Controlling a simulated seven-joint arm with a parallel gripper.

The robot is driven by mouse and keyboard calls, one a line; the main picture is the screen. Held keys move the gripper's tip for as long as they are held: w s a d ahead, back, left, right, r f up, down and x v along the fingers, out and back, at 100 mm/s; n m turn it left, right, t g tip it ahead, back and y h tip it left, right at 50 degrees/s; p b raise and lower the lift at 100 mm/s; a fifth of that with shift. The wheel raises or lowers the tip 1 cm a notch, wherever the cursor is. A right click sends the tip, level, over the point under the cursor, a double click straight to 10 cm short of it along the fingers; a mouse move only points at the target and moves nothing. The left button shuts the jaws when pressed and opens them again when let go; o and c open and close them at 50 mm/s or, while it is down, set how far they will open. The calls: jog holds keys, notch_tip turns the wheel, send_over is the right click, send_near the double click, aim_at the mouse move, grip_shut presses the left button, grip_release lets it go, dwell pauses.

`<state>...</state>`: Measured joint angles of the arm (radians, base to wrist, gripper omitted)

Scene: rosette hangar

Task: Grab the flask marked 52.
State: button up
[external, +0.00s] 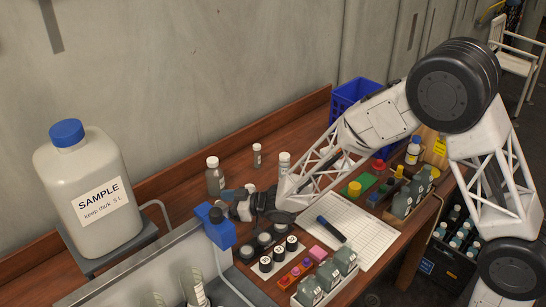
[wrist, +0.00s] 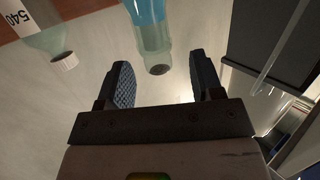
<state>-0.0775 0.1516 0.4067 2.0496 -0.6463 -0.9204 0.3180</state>
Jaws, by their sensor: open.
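My gripper (external: 234,200) is open at the back left of the bench; its fingers also show in the wrist view (wrist: 162,80). In the wrist view a translucent flask (wrist: 153,38) with a blue band and grey end lies just beyond the fingertips, between them in the picture. I see no number on it. A white-capped flask (wrist: 48,40) with an upside-down label reading 540 is at the upper left. In the external view a grey flask (external: 215,180) with a white cap stands behind my gripper. No label reading 52 is legible in either view.
A large SAMPLE jug (external: 85,190) stands at left. A blue block (external: 220,232) is close to my gripper. Racked flasks (external: 325,275) are at the front, and more (external: 405,200) are at right. Two small bottles (external: 257,156) (external: 284,162) stand near the back. A white grid sheet (external: 370,235) lies mid-bench.

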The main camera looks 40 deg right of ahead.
jog(key=shift+x, duration=1.9)
jog(key=shift+d, duration=0.1)
jog(key=shift+c, duration=0.2)
grip_shut()
